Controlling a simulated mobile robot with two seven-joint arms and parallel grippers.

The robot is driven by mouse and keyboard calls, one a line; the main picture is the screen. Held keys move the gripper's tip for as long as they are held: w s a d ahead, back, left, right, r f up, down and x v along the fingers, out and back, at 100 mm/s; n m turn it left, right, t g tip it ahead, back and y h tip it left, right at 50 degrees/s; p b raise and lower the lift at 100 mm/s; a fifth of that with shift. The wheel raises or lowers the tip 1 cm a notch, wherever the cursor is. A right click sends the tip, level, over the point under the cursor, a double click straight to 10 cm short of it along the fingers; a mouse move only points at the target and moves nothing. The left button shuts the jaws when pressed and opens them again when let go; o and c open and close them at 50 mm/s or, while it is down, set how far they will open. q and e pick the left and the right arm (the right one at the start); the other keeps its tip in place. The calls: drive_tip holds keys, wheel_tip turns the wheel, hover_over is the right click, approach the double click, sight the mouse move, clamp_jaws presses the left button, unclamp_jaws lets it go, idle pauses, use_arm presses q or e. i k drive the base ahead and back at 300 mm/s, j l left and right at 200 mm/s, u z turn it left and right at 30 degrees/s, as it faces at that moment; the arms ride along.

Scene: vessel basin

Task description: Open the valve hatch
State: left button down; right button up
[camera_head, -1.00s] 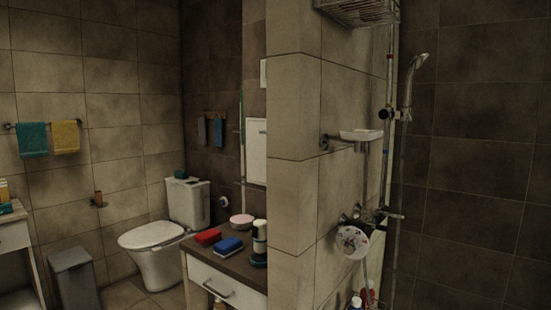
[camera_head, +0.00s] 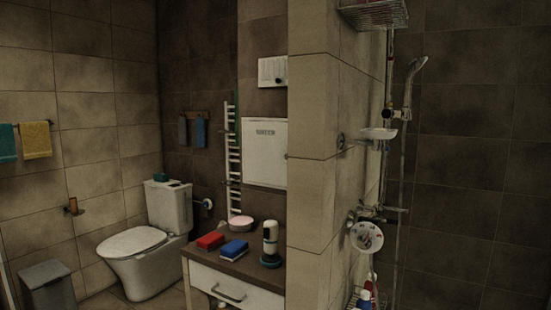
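A white square hatch (camera_head: 264,160) is set in the dark tiled back wall, to the right of the towel radiator and above the cabinet. It looks shut and has a small dark label near its top. Its right edge meets the tiled partition wall, which may hide part of it. Neither of my grippers is in view.
A wooden-topped cabinet (camera_head: 236,261) stands below the hatch, with a red block (camera_head: 210,241), a blue block (camera_head: 234,249) and a bottle (camera_head: 270,243) on top. The partition wall (camera_head: 312,160) stands at centre. A toilet (camera_head: 150,245) and bin (camera_head: 47,284) are at left.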

sight(266, 142)
drive_tip(key=i+j, duration=0.2)
drive_tip(key=j, duration=0.15)
drive_tip(key=i+j+z, duration=0.2)
drive_tip(key=i+j, duration=0.2)
drive_tip(key=j, duration=0.25)
drive_tip(key=i+j, duration=0.15)
drive_tip(key=j, duration=0.25)
drive_tip(key=i+j+z, duration=0.1)
drive_tip(key=j, duration=0.25)
drive_tip(key=i+j, duration=0.25)
drive_tip(key=j, duration=0.15)
drive_tip(key=i+j+z, duration=0.1)
drive_tip(key=j, duration=0.25)
drive_tip(key=i, duration=0.05)
